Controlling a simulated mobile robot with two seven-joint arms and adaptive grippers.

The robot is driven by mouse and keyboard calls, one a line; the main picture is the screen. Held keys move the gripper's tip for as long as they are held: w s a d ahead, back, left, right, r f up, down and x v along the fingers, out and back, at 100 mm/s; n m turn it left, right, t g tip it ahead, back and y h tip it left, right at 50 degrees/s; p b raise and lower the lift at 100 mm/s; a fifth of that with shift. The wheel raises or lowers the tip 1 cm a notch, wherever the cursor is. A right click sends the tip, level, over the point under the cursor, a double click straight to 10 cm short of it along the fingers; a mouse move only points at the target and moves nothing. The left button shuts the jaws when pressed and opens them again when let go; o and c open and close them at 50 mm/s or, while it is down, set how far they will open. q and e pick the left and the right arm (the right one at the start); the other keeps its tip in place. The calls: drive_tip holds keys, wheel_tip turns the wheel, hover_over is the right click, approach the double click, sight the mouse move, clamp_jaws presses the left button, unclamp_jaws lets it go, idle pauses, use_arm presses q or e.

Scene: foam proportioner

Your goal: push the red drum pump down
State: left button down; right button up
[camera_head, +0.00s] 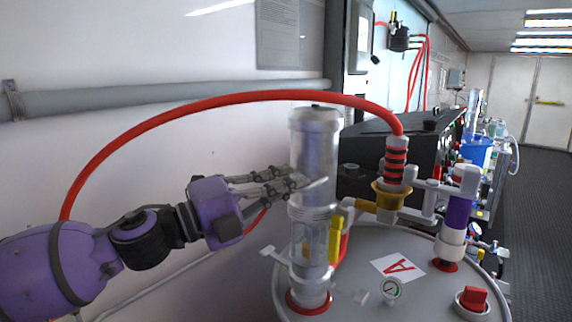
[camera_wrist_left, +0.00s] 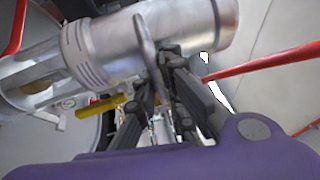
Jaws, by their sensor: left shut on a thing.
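A grey drum (camera_head: 340,255) marked with a red letter A stands at the lower right. A red-and-black ribbed fitting (camera_head: 396,160) on its top joins a red hose; I cannot tell for sure which part is the red drum pump. A tall cylinder (camera_head: 313,150), silver above and clear below, stands upright on a red ring. My left gripper (camera_head: 300,184) reaches it from the left at mid height. In the left wrist view its dark fingers (camera_wrist_left: 165,85) are shut on a thin metal lever (camera_wrist_left: 147,50) on the cylinder. The fingers partly hide this contact. My right gripper is out of view.
The red hose (camera_head: 240,98) arches over my left arm. A dark cabinet (camera_head: 362,150) stands behind. Open floor (camera_head: 535,240) lies right.

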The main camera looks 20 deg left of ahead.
sight(311, 192)
use_arm(q)
drive_tip(key=shift+d+f, duration=0.1)
drive_tip(key=shift+f, duration=1.55)
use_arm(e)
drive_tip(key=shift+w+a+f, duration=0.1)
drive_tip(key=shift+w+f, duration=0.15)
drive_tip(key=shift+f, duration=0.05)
use_arm(q)
drive_tip(key=c, duration=1.8)
unclamp_jaws()
drive_tip(key=shift+c, duration=0.2)
drive_tip(key=v, duration=1.2)
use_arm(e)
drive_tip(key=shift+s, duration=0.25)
use_arm(q)
drive_tip(key=shift+r, duration=0.1)
